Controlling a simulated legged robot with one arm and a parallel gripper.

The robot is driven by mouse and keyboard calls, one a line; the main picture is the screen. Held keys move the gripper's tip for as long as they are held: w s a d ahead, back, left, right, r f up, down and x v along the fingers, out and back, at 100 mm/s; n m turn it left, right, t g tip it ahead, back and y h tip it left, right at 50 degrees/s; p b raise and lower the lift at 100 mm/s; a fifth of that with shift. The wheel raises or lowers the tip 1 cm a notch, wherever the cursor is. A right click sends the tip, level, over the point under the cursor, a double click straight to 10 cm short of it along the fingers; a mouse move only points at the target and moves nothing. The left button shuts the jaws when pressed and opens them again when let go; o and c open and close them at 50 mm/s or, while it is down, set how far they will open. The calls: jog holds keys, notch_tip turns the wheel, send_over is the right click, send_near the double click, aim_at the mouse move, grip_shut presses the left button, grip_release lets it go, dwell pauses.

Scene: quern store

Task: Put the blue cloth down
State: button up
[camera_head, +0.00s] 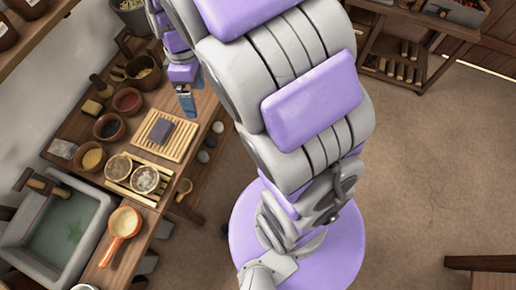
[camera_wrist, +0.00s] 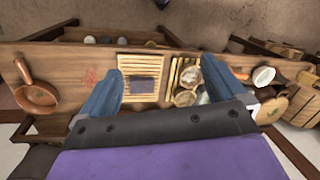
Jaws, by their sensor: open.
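A dark bluish-purple folded piece (camera_head: 161,132) lies flat on a pale slatted wooden rack (camera_head: 141,136) on the workbench. It looks like the blue cloth, though its colour is greyish. It also shows in the wrist view (camera_wrist: 143,86), on the slatted rack (camera_wrist: 150,62). My gripper (camera_head: 187,106) is over the bench, just right of the rack in the head view. In the wrist view, my gripper's blue fingers (camera_wrist: 164,70) are spread wide with nothing held between them. The cloth lies below, between the fingers in that view and nearer the left one.
Two round bowls (camera_head: 131,172) sit on a second slatted rack. Several small bowls (camera_head: 108,126) line the wall side. An orange pan (camera_head: 124,226) lies near the stone sink (camera_head: 62,232). Open floor (camera_head: 420,170) lies to the right of my arm.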

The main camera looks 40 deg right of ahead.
jog(key=s+d+r+m, duration=0.1)
jog(key=s+m, duration=0.4)
jog(key=s, duration=0.6)
jog(key=s+d+r+m+h, duration=0.1)
jog(key=s+m, duration=0.4)
jog(key=s, duration=0.7)
jog(key=shift+d+r, duration=0.35)
jog(key=shift+d, duration=0.15)
